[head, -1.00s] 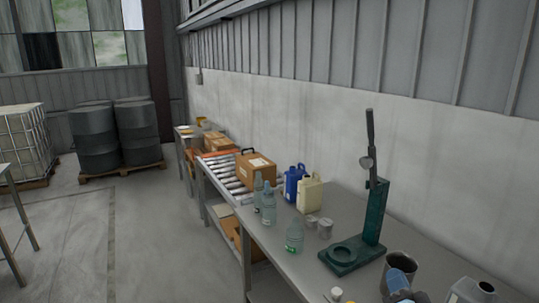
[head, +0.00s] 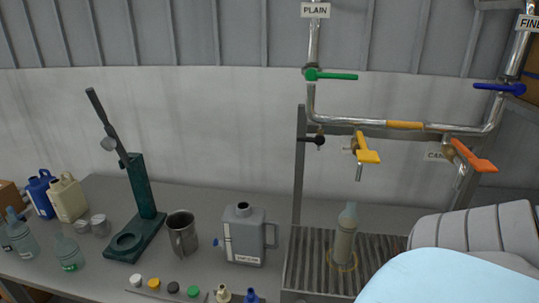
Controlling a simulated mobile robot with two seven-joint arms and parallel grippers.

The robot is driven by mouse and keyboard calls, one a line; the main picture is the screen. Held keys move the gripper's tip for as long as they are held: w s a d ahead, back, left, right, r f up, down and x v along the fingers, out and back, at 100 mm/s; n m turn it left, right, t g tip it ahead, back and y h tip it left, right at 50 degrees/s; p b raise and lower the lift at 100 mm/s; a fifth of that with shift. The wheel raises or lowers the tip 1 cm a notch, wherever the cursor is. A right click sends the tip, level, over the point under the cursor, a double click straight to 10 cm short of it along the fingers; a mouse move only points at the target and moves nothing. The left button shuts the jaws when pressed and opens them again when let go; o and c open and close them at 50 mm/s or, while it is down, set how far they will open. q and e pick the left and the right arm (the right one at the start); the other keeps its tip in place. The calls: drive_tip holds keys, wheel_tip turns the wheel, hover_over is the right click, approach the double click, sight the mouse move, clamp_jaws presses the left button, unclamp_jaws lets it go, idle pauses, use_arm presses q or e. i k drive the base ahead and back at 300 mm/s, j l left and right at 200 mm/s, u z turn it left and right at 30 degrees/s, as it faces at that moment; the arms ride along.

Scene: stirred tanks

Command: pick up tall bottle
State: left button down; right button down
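A tall, pale grey-green bottle (head: 344,246) with a narrow neck stands upright on the ribbed drip grate (head: 305,268), inside a yellow ring mark and below the pipes. Several similar bottles stand at the far left: a shorter one with a green label (head: 68,254), one beside it (head: 21,240), and another cut by the picture edge. I cannot tell from the frames which one the task calls tall. Neither gripper shows. A grey ribbed sleeve and a light blue surface, probably my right arm, fill the lower right and hide part of the grate.
A grey jug (head: 243,236), a steel pitcher (head: 181,234) and a green press (head: 145,200) stand left of the grate. Several small caps (head: 153,283) line the front. Pipes with a yellow valve handle (head: 367,150) and an orange one (head: 473,157) overhang the grate.

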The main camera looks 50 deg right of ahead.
sight(348, 223)
drive_tip(key=z, duration=2.25)
drive_tip(key=j, duration=1.75)
